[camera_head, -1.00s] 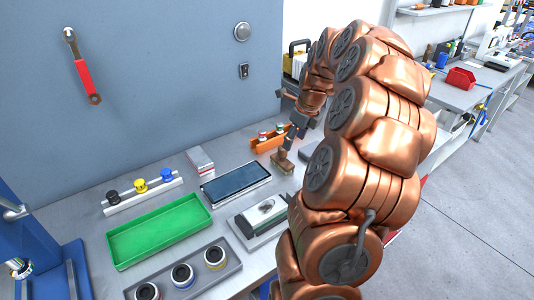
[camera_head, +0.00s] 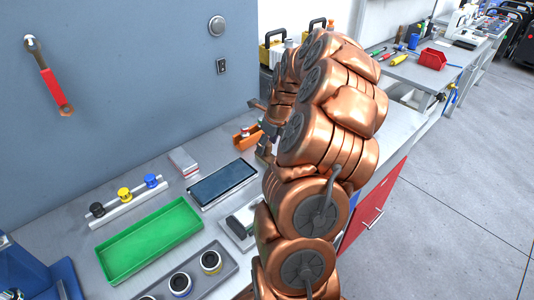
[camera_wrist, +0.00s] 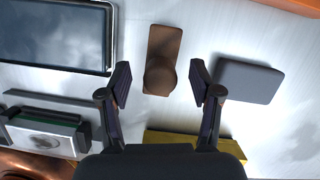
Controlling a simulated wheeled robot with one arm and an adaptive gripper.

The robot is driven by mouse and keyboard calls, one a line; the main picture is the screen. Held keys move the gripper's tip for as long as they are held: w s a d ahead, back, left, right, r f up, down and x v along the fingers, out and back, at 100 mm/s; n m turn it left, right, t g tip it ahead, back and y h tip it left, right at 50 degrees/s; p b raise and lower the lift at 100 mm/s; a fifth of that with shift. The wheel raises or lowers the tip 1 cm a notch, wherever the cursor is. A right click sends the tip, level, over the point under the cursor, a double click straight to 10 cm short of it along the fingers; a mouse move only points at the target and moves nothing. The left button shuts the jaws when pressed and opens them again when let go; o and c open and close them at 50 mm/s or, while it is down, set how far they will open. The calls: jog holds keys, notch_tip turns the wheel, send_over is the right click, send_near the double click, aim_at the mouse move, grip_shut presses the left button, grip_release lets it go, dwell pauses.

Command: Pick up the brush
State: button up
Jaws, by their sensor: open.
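The brush (camera_wrist: 163,48) is brown, with a flat oblong block and a rounded knob. In the wrist view it lies on the light table top at the upper middle. My gripper (camera_wrist: 160,82) is open, its fingertips apart to the left and right of the brush's knob end. Whether the fingers are at the brush's height I cannot tell. In the head view my arm hides the brush and most of my gripper.
A dark-screened tablet (camera_wrist: 55,30) lies left of the brush, and a grey block (camera_wrist: 248,80) lies close on the right. A yellow object (camera_wrist: 190,143) is below. The head view shows a green tray (camera_head: 150,243) and an orange holder (camera_head: 246,137).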

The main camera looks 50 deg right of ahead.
jog(key=shift+f, duration=0.15)
grip_shut()
dwell(0.5)
